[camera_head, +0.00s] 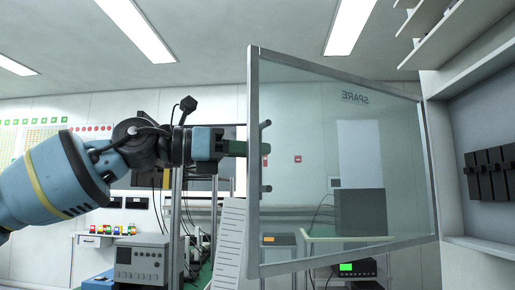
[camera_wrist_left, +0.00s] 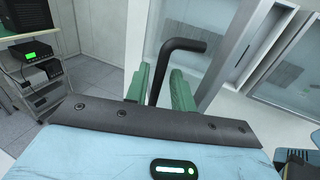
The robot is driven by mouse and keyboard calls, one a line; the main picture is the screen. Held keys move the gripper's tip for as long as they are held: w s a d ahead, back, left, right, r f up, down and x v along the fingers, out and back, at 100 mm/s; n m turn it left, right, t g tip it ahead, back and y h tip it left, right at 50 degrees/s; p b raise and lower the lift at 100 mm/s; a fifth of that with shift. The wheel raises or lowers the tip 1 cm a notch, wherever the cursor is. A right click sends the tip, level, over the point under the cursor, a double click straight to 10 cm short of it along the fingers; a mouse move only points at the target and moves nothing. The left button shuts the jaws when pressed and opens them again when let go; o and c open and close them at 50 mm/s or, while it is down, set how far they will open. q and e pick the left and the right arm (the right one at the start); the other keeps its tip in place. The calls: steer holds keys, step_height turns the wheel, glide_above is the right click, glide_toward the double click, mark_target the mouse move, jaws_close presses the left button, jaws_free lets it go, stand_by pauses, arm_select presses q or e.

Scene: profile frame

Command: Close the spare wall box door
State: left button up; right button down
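The spare wall box door (camera_head: 395,150) is a framed glass panel with mirrored "SPARE" lettering. It stands wide open, joined at its right edge to the wall box (camera_head: 455,140). My left gripper (camera_head: 248,149) is at the door's free left edge, by the handle (camera_head: 266,126), partly seen through the glass. In the left wrist view the black bent handle (camera_wrist_left: 185,45) passes between the two green fingers of my left gripper (camera_wrist_left: 161,75). The fingers are apart, with a gap to the right finger; contact with the left finger is unclear. My right gripper is not in view.
Black breakers (camera_head: 490,172) sit inside the box, below a white shelf (camera_head: 455,30). A grey instrument (camera_head: 142,262) and a rack stand at lower left.

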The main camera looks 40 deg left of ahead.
arm_select(q)
steer(key=shift+w+d, duration=0.4)
steer(key=shift+w, duration=0.15)
steer(key=shift+c, duration=0.4)
jaws_close()
